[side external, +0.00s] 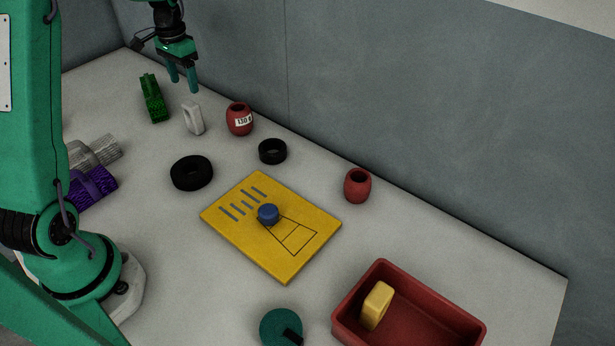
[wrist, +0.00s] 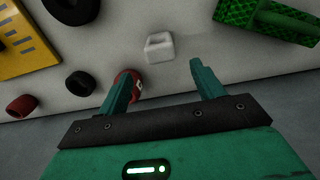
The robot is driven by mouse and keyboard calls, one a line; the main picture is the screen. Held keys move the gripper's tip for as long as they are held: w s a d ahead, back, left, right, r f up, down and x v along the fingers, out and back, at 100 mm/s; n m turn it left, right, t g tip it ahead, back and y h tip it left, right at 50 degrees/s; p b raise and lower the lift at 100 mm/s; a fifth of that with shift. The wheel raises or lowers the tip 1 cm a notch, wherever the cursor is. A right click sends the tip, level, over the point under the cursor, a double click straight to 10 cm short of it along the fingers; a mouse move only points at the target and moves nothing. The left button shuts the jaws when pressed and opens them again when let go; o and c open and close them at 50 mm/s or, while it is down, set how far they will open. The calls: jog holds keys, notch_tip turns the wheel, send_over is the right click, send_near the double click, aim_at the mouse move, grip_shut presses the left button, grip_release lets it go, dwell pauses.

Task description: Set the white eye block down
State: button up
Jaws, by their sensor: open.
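The white eye block (side external: 194,118) stands on the grey table in the side view, between a green net bundle and a red float. It also shows in the wrist view (wrist: 159,47), beyond the gap between my fingertips, with its opening visible. My gripper (side external: 183,88) is open and empty. It hangs above the table near the back wall, with its fingertips above the block and apart from it. In the wrist view both fingers (wrist: 161,75) are spread with nothing between them.
A green net bundle (side external: 153,98) and a labelled red float (side external: 239,119) flank the block.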

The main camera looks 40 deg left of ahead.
jog(key=shift+r, duration=0.35)
dwell(0.4)
jog(key=shift+d+r, duration=0.2)
jog(key=shift+d, duration=0.05)
jog(key=s+d+r+t, duration=0.2)
jog(key=s+d+r, duration=0.4)
jog(key=d, duration=0.4)
jog(key=s+d+r+t, duration=0.2)
jog(key=s+d+r, duration=0.35)
jog(key=d, duration=0.35)
jog(key=s+d+f+t, duration=0.1)
jog(key=s+d+f, duration=0.1)
jog(key=s+d, duration=0.3)
jog(key=s, duration=0.4)
jog(key=shift+d+t, duration=0.15)
jog(key=shift+t, duration=0.15)
